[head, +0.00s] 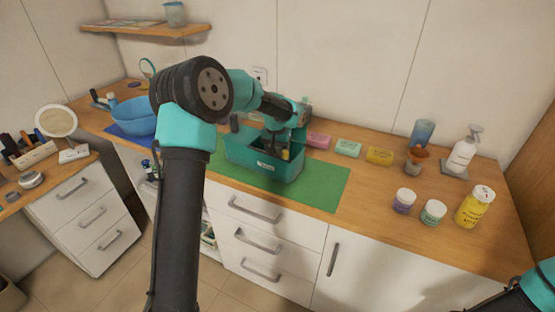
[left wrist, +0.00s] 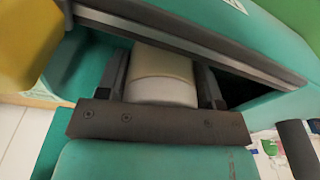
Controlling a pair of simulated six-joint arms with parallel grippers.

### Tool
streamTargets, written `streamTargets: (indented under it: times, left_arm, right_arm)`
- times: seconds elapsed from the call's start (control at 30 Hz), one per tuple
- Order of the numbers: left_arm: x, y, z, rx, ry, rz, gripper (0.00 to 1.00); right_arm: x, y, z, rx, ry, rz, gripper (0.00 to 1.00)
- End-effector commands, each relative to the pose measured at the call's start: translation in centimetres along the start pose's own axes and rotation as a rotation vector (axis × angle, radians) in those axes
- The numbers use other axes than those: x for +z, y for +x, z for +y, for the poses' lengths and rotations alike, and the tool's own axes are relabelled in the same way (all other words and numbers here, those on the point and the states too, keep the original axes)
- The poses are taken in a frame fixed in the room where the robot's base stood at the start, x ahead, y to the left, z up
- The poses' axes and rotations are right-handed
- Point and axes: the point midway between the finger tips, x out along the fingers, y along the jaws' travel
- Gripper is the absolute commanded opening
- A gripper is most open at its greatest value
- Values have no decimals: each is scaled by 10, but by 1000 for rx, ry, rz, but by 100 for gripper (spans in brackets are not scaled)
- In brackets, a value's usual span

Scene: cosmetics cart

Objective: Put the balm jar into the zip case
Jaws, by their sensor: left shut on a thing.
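The zip case (head: 262,172) is an open teal box with a small label on its front, standing on a green mat on the counter. My left gripper (head: 272,140) reaches down into its opening. In the left wrist view my left gripper (left wrist: 160,92) is shut on a pale cream and white round jar, which I take as the balm jar (left wrist: 162,88). The case's teal wall and dark zip edge (left wrist: 190,40) lie close around it. The jar is hidden in the head view. I cannot tell whether it touches the case floor. My right gripper is out of view.
A yellow item (head: 286,154) is inside the case. Pink, mint and yellow bars (head: 379,156) lie to its right. Several jars and bottles (head: 433,212) and a pump bottle (head: 462,152) stand further right. A blue bowl (head: 135,116) is at left. The green mat (head: 325,190) is clear at right.

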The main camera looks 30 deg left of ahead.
Motion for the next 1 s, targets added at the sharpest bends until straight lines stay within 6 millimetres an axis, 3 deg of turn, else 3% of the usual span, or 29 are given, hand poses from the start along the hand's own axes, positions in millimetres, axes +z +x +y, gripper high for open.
streamTargets:
  times: [0.17,0.43,0.9,0.93,1.0]
  left_arm:
    - [2,9,0,-1,1,-3,30]
    - [4,45,1,0,1,-2,30]
    - [2,51,1,0,1,0,30]
    - [2,51,1,0,1,1,62]
    - [2,51,1,0,1,0,69]
  right_arm:
    - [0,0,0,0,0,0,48]
    - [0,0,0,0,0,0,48]
    - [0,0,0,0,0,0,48]
    - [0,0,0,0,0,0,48]
    - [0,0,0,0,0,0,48]
